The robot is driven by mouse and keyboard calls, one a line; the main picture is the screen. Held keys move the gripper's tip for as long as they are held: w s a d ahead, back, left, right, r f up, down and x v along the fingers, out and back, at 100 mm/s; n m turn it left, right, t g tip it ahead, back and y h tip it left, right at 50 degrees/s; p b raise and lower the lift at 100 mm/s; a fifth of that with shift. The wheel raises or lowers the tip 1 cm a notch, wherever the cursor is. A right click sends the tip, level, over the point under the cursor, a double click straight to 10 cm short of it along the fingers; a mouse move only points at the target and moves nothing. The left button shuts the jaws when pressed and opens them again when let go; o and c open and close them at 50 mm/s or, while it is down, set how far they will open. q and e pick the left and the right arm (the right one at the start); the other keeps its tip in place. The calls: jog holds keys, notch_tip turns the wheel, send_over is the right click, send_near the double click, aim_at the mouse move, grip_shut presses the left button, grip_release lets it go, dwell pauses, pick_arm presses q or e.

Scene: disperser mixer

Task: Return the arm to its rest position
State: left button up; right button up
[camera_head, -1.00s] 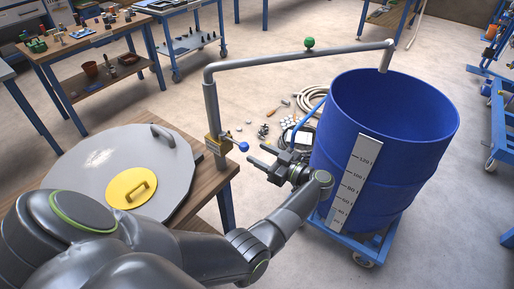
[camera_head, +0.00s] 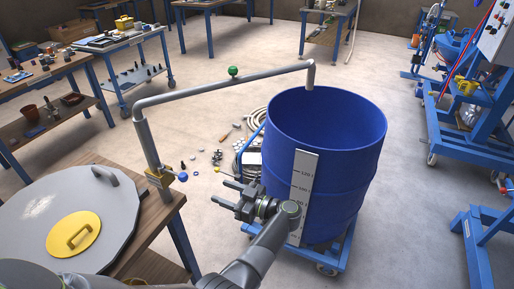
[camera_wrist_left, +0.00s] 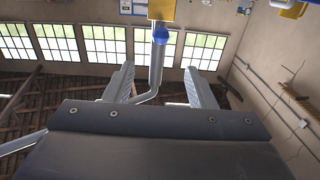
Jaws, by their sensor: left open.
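My left gripper (camera_head: 229,193) is open and empty in the head view. It is in front of the blue drum (camera_head: 345,150), at its left side, and to the right of the blue-knobbed valve (camera_head: 182,176). The left wrist view shows the two fingers (camera_wrist_left: 160,88) spread apart, with the grey pipe (camera_wrist_left: 157,70) and the valve's blue knob (camera_wrist_left: 160,35) beyond them. My left arm (camera_head: 262,250) reaches in from the bottom of the head view. My right gripper does not show.
The drum stands on a blue wheeled cart (camera_head: 328,268) and has a white scale (camera_head: 303,190). The grey pipe (camera_head: 225,83) arches over to the drum. A grey lid with a yellow handled disc (camera_head: 73,234) lies on the wooden table (camera_head: 150,235).

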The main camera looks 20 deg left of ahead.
pick_arm(q)
notch_tip(320, 180, down, 12)
jog(key=a+m+t+h, duration=0.2)
jog(key=m+t+h, duration=0.3)
jog(key=m+t, duration=0.6)
jog(key=s+d+f+m+h, duration=0.1)
jog(key=s+f+m+h, duration=0.1)
jog(key=s+f+h, duration=0.6)
jog(key=s+d+f+m+h, duration=0.2)
jog(key=s+f+m, duration=0.1)
jog(key=f, duration=0.8)
jog(key=s+a+f+g, duration=0.1)
jog(key=s+f+g, duration=0.2)
jog(key=s, duration=0.9)
jog(key=s+a+f+g+h, duration=0.1)
jog(key=s+f+g, duration=0.3)
jog(key=s+f, duration=0.3)
jog(key=s+a+f+g+h, duration=0.1)
jog(key=s+f+g, duration=0.3)
jog(key=s, duration=1.2)
jog(key=shift+s+a+f, duration=0.35)
jog(key=shift+a+f, duration=0.15)
jog(key=shift+f, duration=0.1)
